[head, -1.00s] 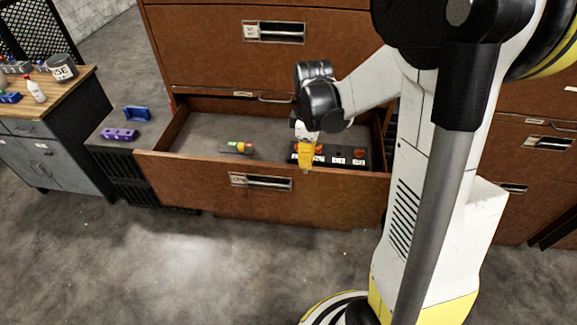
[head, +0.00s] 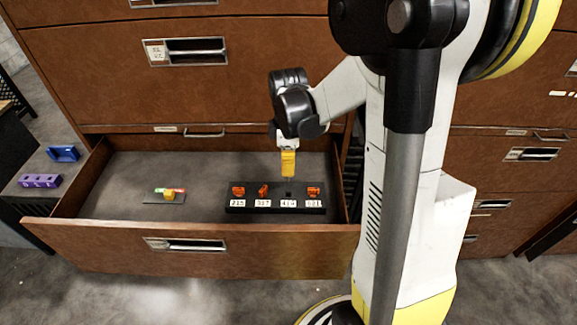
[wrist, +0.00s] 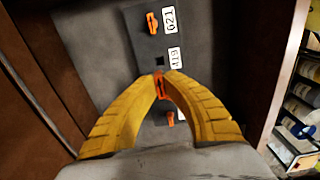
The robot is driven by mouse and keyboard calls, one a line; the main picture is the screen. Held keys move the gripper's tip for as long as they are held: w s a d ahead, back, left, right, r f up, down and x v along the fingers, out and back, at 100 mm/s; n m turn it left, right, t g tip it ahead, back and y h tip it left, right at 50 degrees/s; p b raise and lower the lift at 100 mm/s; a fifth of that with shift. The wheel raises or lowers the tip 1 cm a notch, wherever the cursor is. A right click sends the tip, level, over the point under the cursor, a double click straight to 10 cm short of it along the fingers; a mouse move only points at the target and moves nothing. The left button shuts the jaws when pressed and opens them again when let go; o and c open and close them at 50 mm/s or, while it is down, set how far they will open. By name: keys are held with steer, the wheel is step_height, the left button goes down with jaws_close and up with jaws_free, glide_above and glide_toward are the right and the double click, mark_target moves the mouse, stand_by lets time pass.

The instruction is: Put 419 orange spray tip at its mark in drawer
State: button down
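A dark block (head: 234,209) in the open drawer (head: 110,245) carries white number labels, with 419 third from the left. Orange spray tips stand at the other marks, including 621 (head: 313,191). The 419 mark (head: 288,194) shows an empty square hole, also seen in the wrist view (wrist: 159,62). My gripper (head: 288,174) hangs above the block near the 419 mark. In the wrist view its yellow fingers (wrist: 161,80) close around an orange spray tip (wrist: 160,90), just beside the hole. The held tip's number is not visible.
A small grey plate (head: 164,198) with red, green and yellow pieces lies left of the block in the drawer. Drawer walls surround the block, the right wall (head: 341,190) close to it. Purple (head: 40,181) and blue (head: 64,153) holders sit outside, left.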

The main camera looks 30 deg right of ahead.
mark_target(288, 180)
steer(key=shift+f+b, duration=1.85)
steer(key=shift+f, duration=0.75)
steer(key=shift+f+b, duration=1.8)
steer(key=shift+f, duration=0.35)
steer(key=c, duration=1.2)
jaws_free()
steer(key=shift+o, duration=0.2)
steer(key=shift+r+p, duration=2.6)
steer(key=shift+r, duration=0.9)
steer(key=shift+d, duration=0.1)
